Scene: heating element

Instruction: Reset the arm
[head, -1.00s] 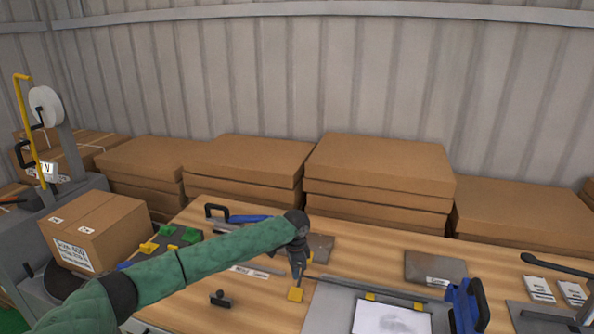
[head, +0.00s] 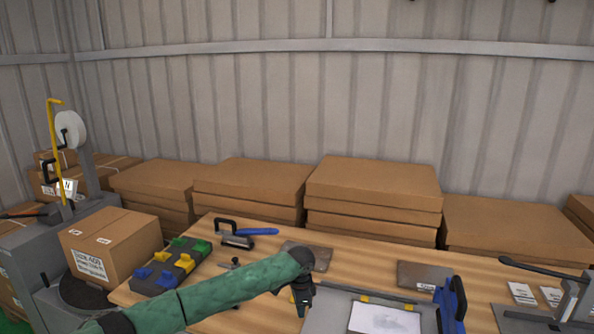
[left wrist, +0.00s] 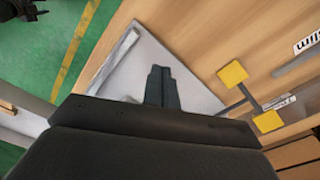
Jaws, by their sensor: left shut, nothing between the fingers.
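My left arm comes in from the left in a green sleeve and reaches over the wooden workbench (head: 240,318). My left gripper (head: 301,308) hangs down at the left edge of the grey plate with the white sheet (head: 384,319). In the left wrist view the gripper (left wrist: 160,72) is shut, its fingers together with nothing between them, over a light grey surface (left wrist: 185,70). A yellow-ended part (left wrist: 233,73) lies to the right of the fingers there. My right gripper is not in view.
A block with blue, yellow and green pieces (head: 170,265) lies at the bench's left. A blue-handled tool (head: 452,305) stands right of the sheet. Dark plates (head: 425,275) lie farther back. A cardboard box (head: 110,245) stands left; stacked boxes (head: 375,185) line the back.

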